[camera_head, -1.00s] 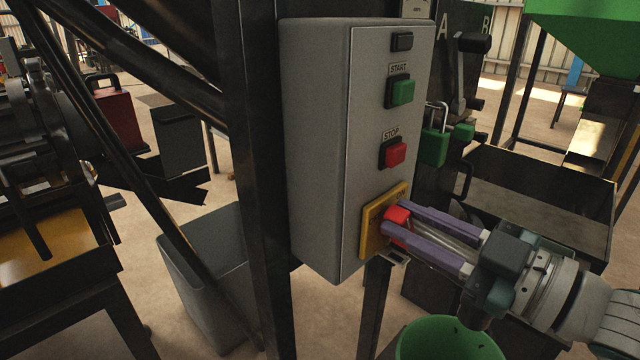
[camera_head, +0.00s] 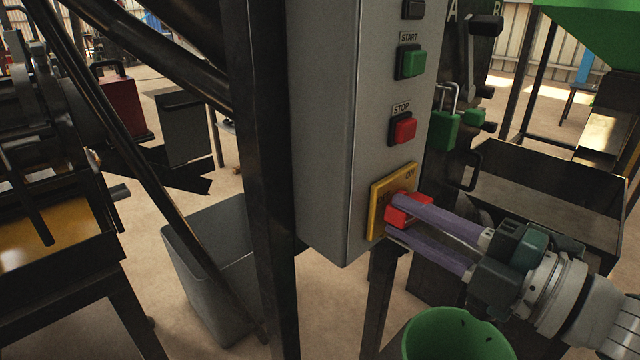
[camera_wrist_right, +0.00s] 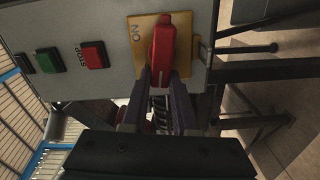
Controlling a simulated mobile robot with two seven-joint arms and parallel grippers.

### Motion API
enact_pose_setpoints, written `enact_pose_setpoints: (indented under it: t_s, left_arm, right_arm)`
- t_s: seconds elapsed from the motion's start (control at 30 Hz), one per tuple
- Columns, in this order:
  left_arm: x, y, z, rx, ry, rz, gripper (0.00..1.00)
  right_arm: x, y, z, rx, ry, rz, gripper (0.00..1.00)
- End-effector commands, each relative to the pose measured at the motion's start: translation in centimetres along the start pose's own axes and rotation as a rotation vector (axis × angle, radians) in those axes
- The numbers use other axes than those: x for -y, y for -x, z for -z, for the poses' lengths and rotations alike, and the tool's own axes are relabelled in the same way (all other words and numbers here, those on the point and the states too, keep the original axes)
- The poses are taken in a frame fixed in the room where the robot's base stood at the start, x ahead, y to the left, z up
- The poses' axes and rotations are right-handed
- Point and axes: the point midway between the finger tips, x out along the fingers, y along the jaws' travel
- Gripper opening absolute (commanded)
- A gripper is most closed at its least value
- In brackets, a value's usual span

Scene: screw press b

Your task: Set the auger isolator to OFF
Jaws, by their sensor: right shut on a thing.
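The auger isolator is a red handle (camera_head: 410,209) on a yellow plate (camera_head: 376,212) at the bottom of a grey control box. ON is printed at the plate's upper right, and lettering at its left is partly hidden. My right gripper (camera_head: 394,216) is shut on the red handle, its purple fingers on either side. In the wrist view the handle (camera_wrist_right: 163,48) stands between the fingers (camera_wrist_right: 161,82), with ON beside it on the plate (camera_wrist_right: 140,30). There it lies across the line of the buttons, not pointing at ON. My left gripper is not in view.
Above the isolator are a red STOP button (camera_head: 404,130) and a green START button (camera_head: 411,62). A green padlock (camera_head: 445,130) hangs right of the box (camera_head: 335,120). A dark post (camera_head: 262,180) stands left, and a green bucket (camera_head: 455,335) stands below my right arm.

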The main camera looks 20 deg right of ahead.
Motion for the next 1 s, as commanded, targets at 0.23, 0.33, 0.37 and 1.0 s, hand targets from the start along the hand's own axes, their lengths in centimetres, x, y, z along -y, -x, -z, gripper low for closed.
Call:
enact_pose_setpoints:
  t_s: [0.23, 0.33, 0.37, 1.0]
  left_arm:
    - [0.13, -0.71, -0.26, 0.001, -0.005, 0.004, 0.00]
    - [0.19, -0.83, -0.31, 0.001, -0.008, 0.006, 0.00]
    - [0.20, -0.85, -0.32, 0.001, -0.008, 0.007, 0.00]
    - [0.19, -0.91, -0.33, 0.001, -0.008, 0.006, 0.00]
  right_arm:
    - [0.42, 0.00, 0.00, -0.001, 0.125, -0.001, 0.00]
    - [0.45, 0.00, 0.00, -0.001, 0.154, -0.001, 0.00]
    - [0.46, 0.00, 0.00, -0.001, 0.162, -0.001, 0.00]
    - [0.50, 0.01, -0.03, -0.001, 0.191, 0.000, 0.35]
